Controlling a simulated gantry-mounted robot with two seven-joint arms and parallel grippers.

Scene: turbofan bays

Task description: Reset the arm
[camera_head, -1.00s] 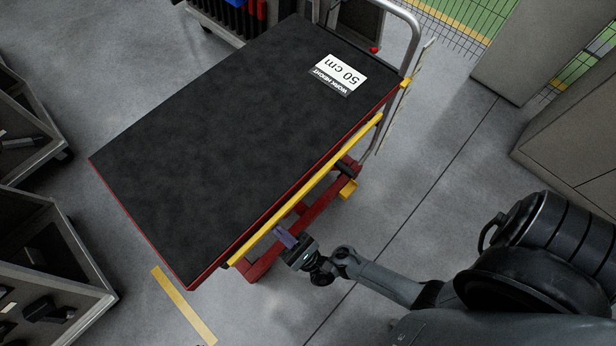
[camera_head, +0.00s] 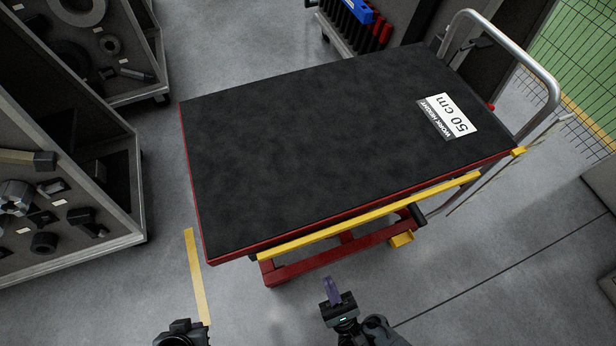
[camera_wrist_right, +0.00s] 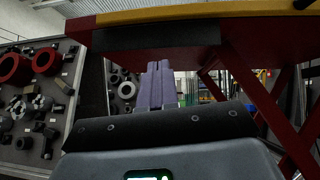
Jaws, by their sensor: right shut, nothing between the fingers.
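My right gripper (camera_head: 331,288) is at the bottom centre of the head view, in front of the near long side of the lift table. Its purple fingers are shut and empty, pointing toward the table. In the right wrist view, the closed fingers (camera_wrist_right: 156,88) point forward below the table's yellow and red edge. A dark part of my left arm (camera_head: 182,333) shows at the bottom edge of the head view. Its fingers cannot be made out there.
The red lift table (camera_head: 320,165) has a bare black top with a "50 cm" work height sign (camera_head: 448,116). A yellow bar (camera_head: 370,217) runs along its near side. Part racks (camera_head: 125,190) stand at left. Grey floor (camera_head: 500,260) is clear at lower right.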

